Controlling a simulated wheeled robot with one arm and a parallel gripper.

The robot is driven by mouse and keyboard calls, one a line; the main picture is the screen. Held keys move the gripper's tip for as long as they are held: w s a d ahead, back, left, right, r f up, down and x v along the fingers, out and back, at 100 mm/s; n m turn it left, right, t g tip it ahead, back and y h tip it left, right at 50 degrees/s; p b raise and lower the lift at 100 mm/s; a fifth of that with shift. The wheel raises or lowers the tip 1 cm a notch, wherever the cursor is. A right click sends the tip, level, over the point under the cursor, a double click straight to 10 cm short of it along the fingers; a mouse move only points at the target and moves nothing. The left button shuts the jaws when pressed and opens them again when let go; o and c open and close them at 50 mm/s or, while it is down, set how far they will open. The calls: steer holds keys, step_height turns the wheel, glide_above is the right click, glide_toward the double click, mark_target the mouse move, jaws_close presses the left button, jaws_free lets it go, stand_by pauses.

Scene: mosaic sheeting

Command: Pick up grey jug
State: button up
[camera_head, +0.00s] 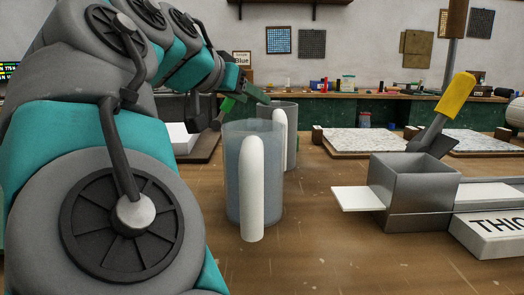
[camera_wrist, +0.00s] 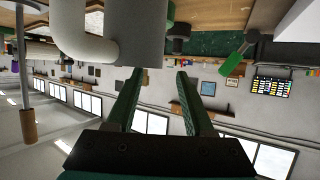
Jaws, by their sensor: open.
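The grey jug (camera_head: 291,117) stands on the wooden bench in the head view, partly hidden behind a bluish see-through jug (camera_head: 238,180) with a white handle. My gripper (camera_head: 264,98) is at the grey jug's upper left, close to its rim. In the wrist view, which is upside down, the grey jug (camera_wrist: 137,32) is at the top with its pale handle on the left. My gripper (camera_wrist: 162,74) is open there, with nothing between its fingers. The fingertips are near the jug; I cannot tell whether they touch it.
A green-handled tool (camera_head: 227,104) is left of the grey jug and also shows in the wrist view (camera_wrist: 233,63). A metal box (camera_head: 410,190) with a yellow-handled trowel (camera_head: 455,96) stands on the right. Speckled boards (camera_head: 362,142) lie behind. The front middle of the bench is clear.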

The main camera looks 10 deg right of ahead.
steer(key=x, duration=0.5)
steer(key=shift+s+d, duration=0.2)
steer(key=shift+d, duration=0.15)
jaws_close()
stand_by(1.1)
